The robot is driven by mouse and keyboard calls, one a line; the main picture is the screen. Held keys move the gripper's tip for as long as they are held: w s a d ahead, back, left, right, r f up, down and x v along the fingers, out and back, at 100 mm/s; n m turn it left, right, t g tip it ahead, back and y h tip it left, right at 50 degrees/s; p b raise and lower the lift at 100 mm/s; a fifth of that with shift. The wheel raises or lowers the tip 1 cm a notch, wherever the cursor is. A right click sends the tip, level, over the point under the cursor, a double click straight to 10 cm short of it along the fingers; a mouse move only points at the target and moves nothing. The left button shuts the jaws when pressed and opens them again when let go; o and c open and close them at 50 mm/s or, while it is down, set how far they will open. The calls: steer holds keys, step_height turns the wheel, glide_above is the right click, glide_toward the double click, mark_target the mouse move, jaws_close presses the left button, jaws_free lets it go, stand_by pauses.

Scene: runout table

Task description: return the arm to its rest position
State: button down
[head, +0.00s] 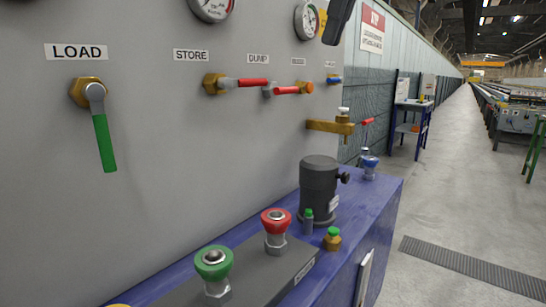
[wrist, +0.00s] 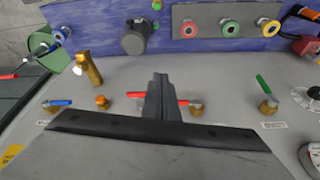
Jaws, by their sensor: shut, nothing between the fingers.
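My gripper (wrist: 160,80) shows in the wrist view as two dark fingers closed together, with nothing between them. It points towards the grey valve panel (wrist: 225,80) and overlaps the red levers in that picture; I cannot tell the gap to the panel. In the head view a dark piece of my arm or gripper (head: 338,22) hangs at the top edge, right of a gauge. The rest of my arm is out of that view.
The panel carries a green LOAD handle (head: 104,143) hanging down and red STORE (head: 253,84) and DUMP (head: 287,90) levers lying level. Below, a blue bench (head: 385,195) bears a dark motor (head: 318,190) and red and green knobs. Open floor (head: 450,200) lies to the right.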

steer(key=s+d+f+m+h, duration=0.1)
steer(key=s+d+f, duration=0.3)
steer(key=f, duration=1.4)
steer(key=s+d+f+m+t, duration=0.1)
steer(key=s+d+f+m, duration=0.3)
steer(key=f, duration=1.4)
steer(key=s+d+f+m+h, duration=0.1)
steer(key=s+d+f, duration=0.3)
steer(key=d+f, duration=0.6)
step_height(320, 180, down, 9)
steer(key=shift+s+d+r+m+t+h, duration=0.2)
steer(key=shift+s+d+m+t+h, duration=0.15)
steer(key=shift+m, duration=0.55)
